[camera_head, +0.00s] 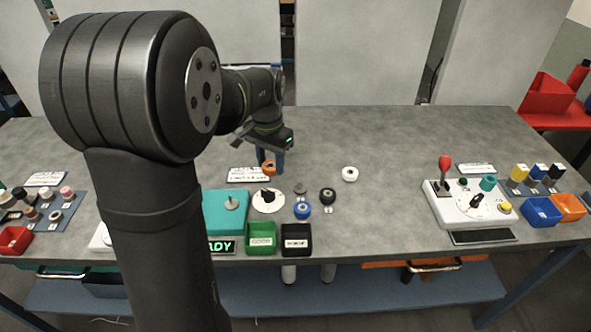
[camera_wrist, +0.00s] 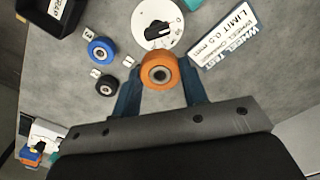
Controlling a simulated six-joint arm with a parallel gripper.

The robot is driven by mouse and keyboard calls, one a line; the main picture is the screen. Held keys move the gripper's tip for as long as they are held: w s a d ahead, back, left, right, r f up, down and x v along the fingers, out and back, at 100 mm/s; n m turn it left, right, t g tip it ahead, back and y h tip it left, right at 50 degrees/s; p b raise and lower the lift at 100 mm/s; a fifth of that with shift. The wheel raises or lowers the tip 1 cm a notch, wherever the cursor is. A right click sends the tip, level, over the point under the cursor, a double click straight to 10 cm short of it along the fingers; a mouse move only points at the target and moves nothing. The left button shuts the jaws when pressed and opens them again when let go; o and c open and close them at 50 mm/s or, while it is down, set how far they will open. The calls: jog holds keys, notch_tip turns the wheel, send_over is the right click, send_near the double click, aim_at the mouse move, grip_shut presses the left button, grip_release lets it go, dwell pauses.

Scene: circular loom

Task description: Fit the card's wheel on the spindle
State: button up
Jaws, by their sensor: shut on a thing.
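My gripper (camera_head: 272,158) is shut on an orange wheel (camera_wrist: 160,72), with a blue finger on each side of it in the wrist view. The wheel (camera_head: 268,167) is near the printed card (camera_head: 245,175); I cannot tell how far it is above the table. The card (camera_wrist: 222,38) reads "WHEEL TEST" and "LIMIT 0.5 mm"; its wheel line is hard to read. The spindle (camera_head: 231,204) stands upright on the teal tester (camera_head: 222,222), left of and nearer than my gripper. Its display reads "READY", partly hidden by my arm. No wheel shows on the spindle.
A white dial (camera_head: 268,200) lies between the tester and a blue wheel (camera_head: 302,209). Green (camera_head: 261,239) and black (camera_head: 297,239) bins stand at the front edge. The back right is clear.

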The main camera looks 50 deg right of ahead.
jog(key=w+a+r+n, duration=0.3)
jog(key=a+r+n, duration=0.15)
jog(key=a, duration=0.75)
jog(key=shift+m, duration=0.45)
jog(key=shift+w+d+f, duration=0.1)
jog(key=shift+d+f, duration=0.05)
jog(key=shift+f, duration=1.4)
jog(key=shift+w+d+f, duration=0.1)
jog(key=shift+d+f, duration=0.05)
jog(key=shift+f, duration=1.35)
jog(key=shift+f, duration=0.45)
jog(key=shift+f, duration=0.65)
jog(key=shift+f, duration=0.45)
jog(key=shift+f, duration=0.25)
jog(key=o, duration=1.2)
